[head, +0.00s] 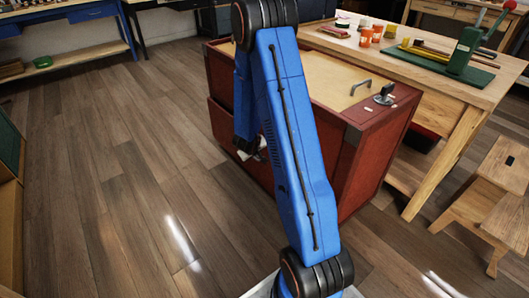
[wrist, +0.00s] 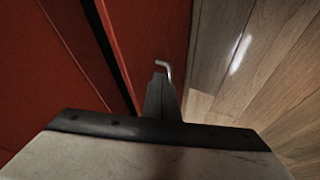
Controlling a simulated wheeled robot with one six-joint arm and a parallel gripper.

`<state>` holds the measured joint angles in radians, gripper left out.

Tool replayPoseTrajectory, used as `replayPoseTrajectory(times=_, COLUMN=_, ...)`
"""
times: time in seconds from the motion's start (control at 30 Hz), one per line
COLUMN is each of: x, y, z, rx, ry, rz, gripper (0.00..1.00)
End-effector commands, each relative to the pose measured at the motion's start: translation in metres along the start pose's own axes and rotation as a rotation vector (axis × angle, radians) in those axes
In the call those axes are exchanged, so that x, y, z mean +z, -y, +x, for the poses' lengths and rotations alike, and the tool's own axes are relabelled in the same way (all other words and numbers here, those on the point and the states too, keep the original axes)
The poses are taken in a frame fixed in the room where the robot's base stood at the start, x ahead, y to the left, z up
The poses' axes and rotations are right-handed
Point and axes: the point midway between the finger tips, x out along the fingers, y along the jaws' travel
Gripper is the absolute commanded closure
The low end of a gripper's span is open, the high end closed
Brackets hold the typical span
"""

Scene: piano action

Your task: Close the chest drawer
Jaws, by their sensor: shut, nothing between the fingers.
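The red chest (head: 345,165) stands in the middle of the head view, partly hidden behind my blue arm. On its left side a red drawer front (head: 224,127) appears to stand out a little from the body. My gripper (head: 258,150) is low beside this side, mostly hidden by the arm. In the wrist view the shut, empty fingers (wrist: 161,96) point at the red drawer front (wrist: 155,30), near a bent metal handle (wrist: 164,68). I cannot tell whether they touch. A dark edge separates this front from the red panel (wrist: 60,50) on the left.
A wooden workbench (head: 455,80) with cups and a green press (head: 465,50) stands behind and right of the chest. A wooden stool (head: 495,190) is at the right. A blue bench (head: 75,15) is at the back left. The wood floor (head: 110,170) left of the chest is clear.

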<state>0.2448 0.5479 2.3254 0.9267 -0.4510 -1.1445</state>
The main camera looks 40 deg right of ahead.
Motion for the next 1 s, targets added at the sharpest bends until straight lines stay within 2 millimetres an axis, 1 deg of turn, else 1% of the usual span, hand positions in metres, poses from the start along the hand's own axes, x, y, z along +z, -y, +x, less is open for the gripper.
replayPoseTrajectory(times=0.07, x=0.002, y=0.0, z=0.012, rx=-0.001, ry=0.003, rz=0.0, gripper=1.0)
replayPoseTrajectory(times=0.1, x=0.001, y=-0.007, z=0.014, rx=0.001, ry=0.002, rz=0.003, gripper=1.0)
replayPoseTrajectory(times=0.2, x=0.001, y=-0.019, z=0.019, rx=0.001, ry=0.001, rz=0.003, gripper=1.0)
replayPoseTrajectory(times=0.4, x=0.001, y=-0.032, z=0.026, rx=0.0, ry=0.001, rz=0.001, gripper=1.0)
replayPoseTrajectory(times=0.87, x=0.0, y=-0.036, z=0.028, rx=-0.001, ry=0.0, rz=0.0, gripper=1.0)
replayPoseTrajectory(times=1.0, x=0.0, y=-0.043, z=0.032, rx=0.0, ry=0.0, rz=0.001, gripper=1.0)
